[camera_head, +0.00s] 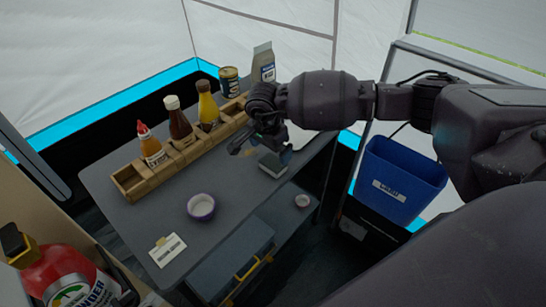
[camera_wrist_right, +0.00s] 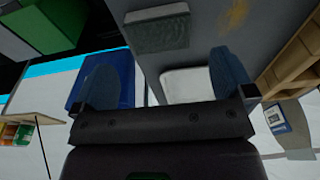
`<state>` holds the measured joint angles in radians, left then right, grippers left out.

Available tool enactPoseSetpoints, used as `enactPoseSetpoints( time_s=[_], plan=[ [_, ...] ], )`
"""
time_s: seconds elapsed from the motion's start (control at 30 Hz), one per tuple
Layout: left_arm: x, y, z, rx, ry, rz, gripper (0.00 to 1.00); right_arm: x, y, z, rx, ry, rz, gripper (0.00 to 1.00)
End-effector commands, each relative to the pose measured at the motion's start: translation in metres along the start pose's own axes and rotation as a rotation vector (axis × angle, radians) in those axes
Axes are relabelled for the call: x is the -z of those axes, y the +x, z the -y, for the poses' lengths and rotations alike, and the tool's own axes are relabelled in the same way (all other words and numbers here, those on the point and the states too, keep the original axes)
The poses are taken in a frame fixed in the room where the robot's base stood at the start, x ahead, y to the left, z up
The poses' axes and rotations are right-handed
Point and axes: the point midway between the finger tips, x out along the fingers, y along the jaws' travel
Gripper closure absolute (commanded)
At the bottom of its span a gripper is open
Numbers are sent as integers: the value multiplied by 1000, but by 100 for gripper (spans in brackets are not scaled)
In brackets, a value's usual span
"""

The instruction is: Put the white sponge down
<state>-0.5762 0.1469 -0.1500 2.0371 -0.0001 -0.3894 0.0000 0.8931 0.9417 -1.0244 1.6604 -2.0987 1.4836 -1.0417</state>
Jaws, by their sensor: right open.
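The sponge (camera_head: 272,164) lies flat near the right edge of the grey table (camera_head: 228,171), with a dark grey-green top and a pale side. It also shows in the right wrist view (camera_wrist_right: 157,35), lying on the table beyond the fingertips. My right gripper (camera_head: 263,148) is above the table beside the sponge. In the right wrist view its two blue-grey fingers (camera_wrist_right: 163,65) are wide apart, with nothing held between them. The sponge is apart from the fingers there. My left gripper is not in view.
A white, round-cornered thing (camera_wrist_right: 187,85) lies on the table, partly hidden by my gripper. A wooden rack (camera_head: 185,153) with bottles runs along the back. A bowl (camera_head: 201,207) and a label card (camera_head: 167,249) stand in front. A blue bin (camera_head: 400,177) is at the right.

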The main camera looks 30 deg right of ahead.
Motion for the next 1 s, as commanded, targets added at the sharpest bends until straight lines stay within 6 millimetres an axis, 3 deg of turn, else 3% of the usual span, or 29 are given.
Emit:
enactPoseSetpoints(
  time_s=[0.1,0.3,0.57,0.63,0.77,0.9,1.0],
  plan=[
    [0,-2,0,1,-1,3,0,0,-24,1,4,0,-1,0],
    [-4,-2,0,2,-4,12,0,0,-47,0,1,0,0,0],
    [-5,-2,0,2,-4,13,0,-1,-54,-1,-2,2,5,0],
    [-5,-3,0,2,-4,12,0,-9,-50,-2,-3,7,36,0],
    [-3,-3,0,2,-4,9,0,-56,-32,-13,-13,51,228,0],
    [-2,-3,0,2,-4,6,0,-137,-19,-34,-56,194,598,0],
    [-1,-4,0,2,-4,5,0,-188,-25,-46,-110,347,879,0]
  ],
)
